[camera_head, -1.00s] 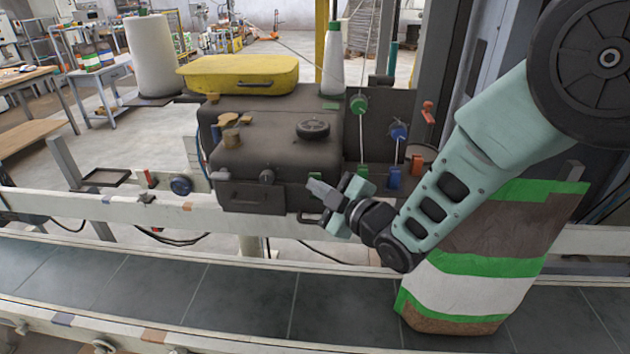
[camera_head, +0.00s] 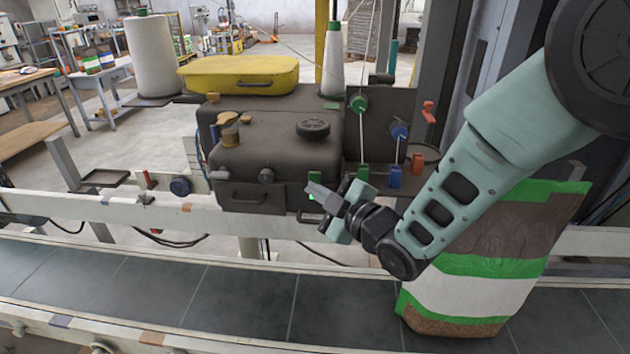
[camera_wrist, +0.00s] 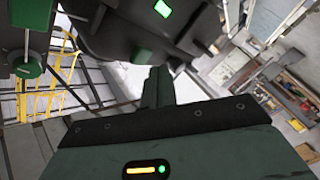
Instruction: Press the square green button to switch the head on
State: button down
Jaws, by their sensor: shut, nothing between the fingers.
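The dark sewing head (camera_head: 270,150) stands behind the rail. On its lower right front is a dull green square (camera_head: 314,176), with a bright green patch (camera_head: 311,197) just below it, beside my fingertips. I cannot tell for sure which is the button. My gripper (camera_head: 319,191) is shut and empty, its tips pointing left at this corner of the head. The shut fingers (camera_wrist: 158,86) point toward the dark housing; whether they touch it is unclear.
A green tension knob (camera_head: 358,103) and blue knob (camera_head: 399,132) sit on the plate right of the head. A white rail (camera_head: 120,212) runs in front, above the dark conveyor (camera_head: 240,295). A filled bag (camera_head: 470,292) stands on the conveyor beneath my arm.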

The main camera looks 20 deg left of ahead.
jog(key=shift+s, duration=0.1)
jog(key=s+b, duration=0.1)
jog(key=s, duration=0.1)
jog(key=s+d, duration=0.1)
jog(key=s, duration=0.2)
jog(key=shift+s+d+b, duration=0.2)
jog(key=shift+s+b, duration=0.15)
dwell(0.5)
jog(key=s+d+m+g+h, duration=0.35)
jog(key=d+m+h, duration=0.4)
jog(key=d, duration=0.55)
jog(key=s+d+r+m+g+h, duration=0.1)
jog(key=s+d+m+g+h, duration=0.4)
jog(key=s+d, duration=1.1)
jog(key=shift+s+d+r+m+h, duration=0.15)
jog(key=shift+s+d+m+h, duration=0.2)
jog(key=shift+m+h, duration=0.4)
